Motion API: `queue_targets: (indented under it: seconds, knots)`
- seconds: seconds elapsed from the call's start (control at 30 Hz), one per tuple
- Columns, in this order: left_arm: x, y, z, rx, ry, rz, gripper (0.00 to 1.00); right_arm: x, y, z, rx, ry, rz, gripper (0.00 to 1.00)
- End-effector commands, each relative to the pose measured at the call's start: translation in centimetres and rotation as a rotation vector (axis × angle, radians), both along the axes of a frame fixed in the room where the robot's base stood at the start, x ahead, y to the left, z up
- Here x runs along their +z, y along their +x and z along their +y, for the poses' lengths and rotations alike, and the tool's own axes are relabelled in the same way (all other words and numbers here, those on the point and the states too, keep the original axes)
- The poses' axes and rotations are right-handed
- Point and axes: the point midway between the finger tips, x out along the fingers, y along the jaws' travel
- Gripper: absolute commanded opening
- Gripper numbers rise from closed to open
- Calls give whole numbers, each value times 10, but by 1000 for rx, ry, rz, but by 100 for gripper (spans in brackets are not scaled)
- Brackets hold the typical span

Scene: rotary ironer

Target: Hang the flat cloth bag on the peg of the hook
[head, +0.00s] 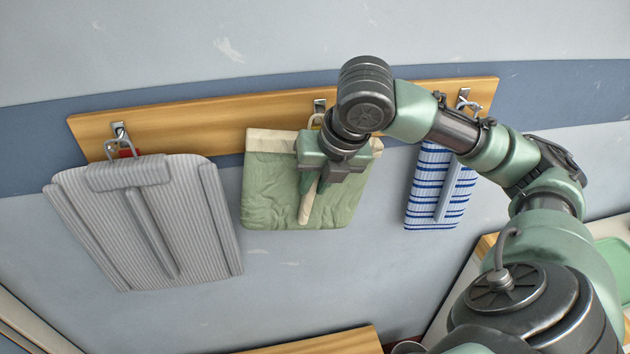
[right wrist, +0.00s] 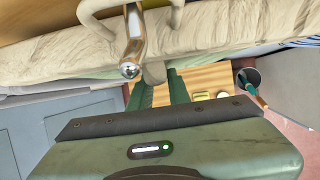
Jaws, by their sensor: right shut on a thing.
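The flat cloth bag (head: 270,185) is green with a beige top band and hangs at the middle of the board. My right gripper (head: 315,182) is in front of it, shut on a beige piece of the bag, which also shows between the fingers (right wrist: 158,74) in the right wrist view. The middle hook (head: 320,105) is just above the bag, partly hidden by my arm. Its peg (right wrist: 131,68) points toward the wrist camera, with beige handle parts (right wrist: 92,20) on both sides. I cannot tell whether the handle rests on the peg. My left gripper is not in view.
A wooden board (head: 215,120) runs along the wall. A grey striped bag (head: 195,210) hangs from the left hook (head: 120,131). A blue-and-white striped cloth (head: 420,195) hangs under the right hook (head: 463,97). A wooden surface (head: 320,343) lies below.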

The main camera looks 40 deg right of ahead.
Motion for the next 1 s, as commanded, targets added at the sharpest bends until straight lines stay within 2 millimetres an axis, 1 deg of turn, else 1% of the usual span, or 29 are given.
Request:
queue_targets:
  seconds: [0.3,0.33,0.37,0.4,0.77,0.87,1.0]
  knots:
    - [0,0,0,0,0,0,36,0,0,0,0,0,-1,0]
    - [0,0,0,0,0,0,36,0,0,0,0,0,-1,23]
    - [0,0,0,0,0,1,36,0,0,0,0,0,-1,32]
    - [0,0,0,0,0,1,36,0,0,0,0,0,-1,43]
    - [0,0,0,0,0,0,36,1,0,0,1,1,0,43]
    - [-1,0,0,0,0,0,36,8,-3,0,0,1,-4,43]
    - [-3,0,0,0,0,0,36,28,-12,0,1,0,-6,43]
